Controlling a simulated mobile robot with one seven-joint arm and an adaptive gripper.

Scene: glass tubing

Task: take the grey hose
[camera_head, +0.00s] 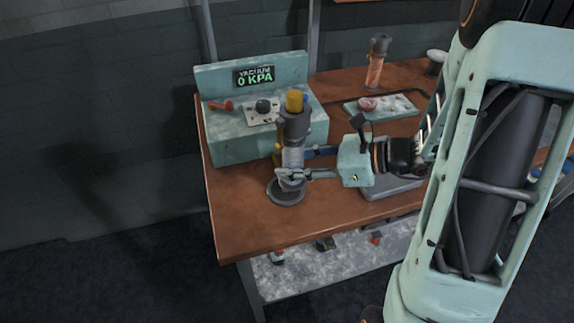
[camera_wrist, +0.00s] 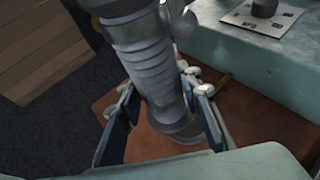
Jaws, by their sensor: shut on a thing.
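The grey hose (camera_head: 292,158) is a ribbed, upright grey tube at the front left of the bench, below a dark grey collar with a yellow top (camera_head: 294,101). A round grey base (camera_head: 286,192) is at its foot. In the wrist view the ribbed hose (camera_wrist: 150,68) runs down between the two fingers. My gripper (camera_head: 289,166) reaches in from the right, with one finger on each side of the hose, and is shut on it. The fingers also show in the wrist view (camera_wrist: 158,84); the exact contact is partly hidden.
A pale green vacuum console (camera_head: 225,150) reading 0 KPA stands close behind the hose. A small green panel (camera_head: 382,106) and an orange-bodied tube (camera_head: 375,66) are at the back of the brown bench (camera_head: 228,222). The bench's front left corner is clear.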

